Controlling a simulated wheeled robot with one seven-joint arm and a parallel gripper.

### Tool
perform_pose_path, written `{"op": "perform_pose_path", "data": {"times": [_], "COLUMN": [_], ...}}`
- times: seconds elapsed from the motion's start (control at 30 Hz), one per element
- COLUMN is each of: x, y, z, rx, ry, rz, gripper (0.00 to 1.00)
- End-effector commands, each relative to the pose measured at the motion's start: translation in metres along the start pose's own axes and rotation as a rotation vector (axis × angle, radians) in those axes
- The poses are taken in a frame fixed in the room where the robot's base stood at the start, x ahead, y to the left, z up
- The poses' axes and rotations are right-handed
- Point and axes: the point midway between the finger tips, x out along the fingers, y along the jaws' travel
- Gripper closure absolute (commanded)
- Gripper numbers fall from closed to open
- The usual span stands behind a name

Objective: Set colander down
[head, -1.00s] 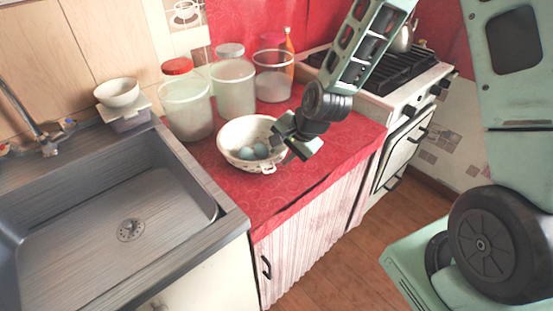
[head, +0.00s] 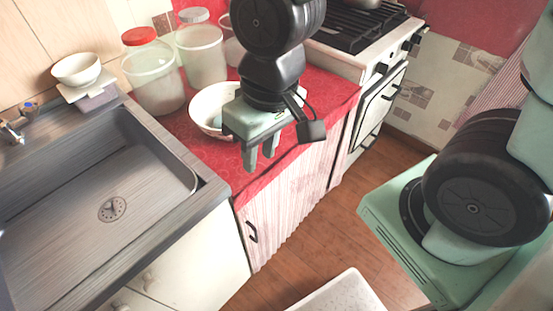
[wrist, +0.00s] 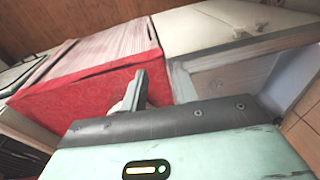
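The white colander (head: 204,108) sits upright on the red oilcloth counter. My gripper and wrist cover its right side. A bluish round thing shows inside it. My gripper (head: 260,158) is in front of the colander in the head view, empty, with its two fingers pointing down and apart. It overlaps the counter's front edge in that view.
The sink (head: 110,170) is at left, with a white bowl (head: 76,68) behind it. Tall jars (head: 153,80) stand behind the colander. The stove (head: 365,40) is at the back right. A white tray (head: 345,295) is low at the bottom. Wooden floor is open at right.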

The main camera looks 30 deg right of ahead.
Motion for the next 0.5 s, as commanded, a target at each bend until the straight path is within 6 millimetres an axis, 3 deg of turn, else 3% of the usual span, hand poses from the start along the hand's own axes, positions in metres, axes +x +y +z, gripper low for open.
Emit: {"op": "perform_pose_path", "data": {"times": [0.1,0.2,0.5], "x": [-0.015,-0.022,-0.024], "y": [-0.015,-0.019,-0.020], "z": [0.030,0.044,0.050], "rx": [-0.217,-0.316,-0.355], "ry": [-0.046,-0.073,-0.086], "rz": [0.028,0.039,0.044], "gripper": [0.71,0.71,0.71]}}
